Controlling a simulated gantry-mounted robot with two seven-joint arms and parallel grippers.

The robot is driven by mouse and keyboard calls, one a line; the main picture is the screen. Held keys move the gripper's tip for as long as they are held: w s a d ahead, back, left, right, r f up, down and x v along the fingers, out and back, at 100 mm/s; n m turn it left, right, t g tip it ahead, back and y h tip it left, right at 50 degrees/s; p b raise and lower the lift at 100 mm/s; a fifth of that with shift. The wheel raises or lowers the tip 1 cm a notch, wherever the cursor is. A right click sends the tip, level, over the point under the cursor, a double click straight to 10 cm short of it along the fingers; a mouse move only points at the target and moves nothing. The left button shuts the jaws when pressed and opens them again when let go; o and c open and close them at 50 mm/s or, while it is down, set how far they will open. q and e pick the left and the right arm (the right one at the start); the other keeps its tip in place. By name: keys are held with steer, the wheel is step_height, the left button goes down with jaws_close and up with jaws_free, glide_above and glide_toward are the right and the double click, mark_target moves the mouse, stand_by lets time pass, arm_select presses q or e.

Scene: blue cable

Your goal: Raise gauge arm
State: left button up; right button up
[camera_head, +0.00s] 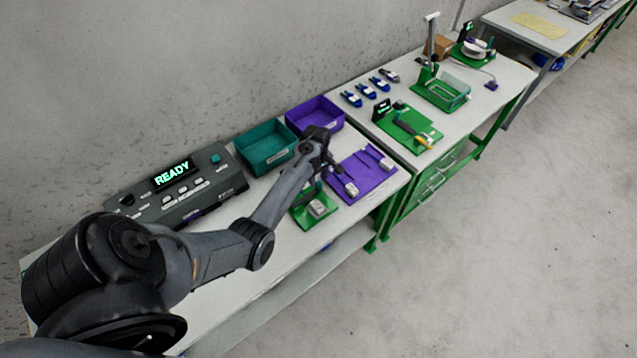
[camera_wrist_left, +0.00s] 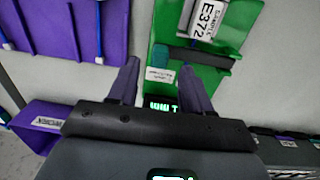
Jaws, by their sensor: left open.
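A small green fixture (camera_head: 300,219) lies on the near bench and carries a pale grey block (camera_head: 317,208). In the left wrist view the green fixture (camera_wrist_left: 225,75) shows a white label reading E372 (camera_wrist_left: 207,20), a dark bar (camera_wrist_left: 203,58) and, low down, a lit green display (camera_wrist_left: 160,106) partly covered by my gripper. I cannot tell which part is the gauge arm. My left gripper (camera_head: 328,169) hangs over the back of the fixture; in the wrist view its two fingers (camera_wrist_left: 160,88) stand apart with nothing between them. My right gripper is not in view.
A purple plate (camera_head: 376,187) with pale grey pieces lies right of the fixture. Teal (camera_head: 263,147) and purple (camera_head: 316,113) bins stand behind. A grey console (camera_head: 187,205) showing READY is to the left. Another bench holds green fixtures (camera_head: 408,124) and several blue items.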

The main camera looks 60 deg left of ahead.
mark_target(319, 183)
arm_select(q)
steer(key=shift+f, duration=1.9)
jaws_close()
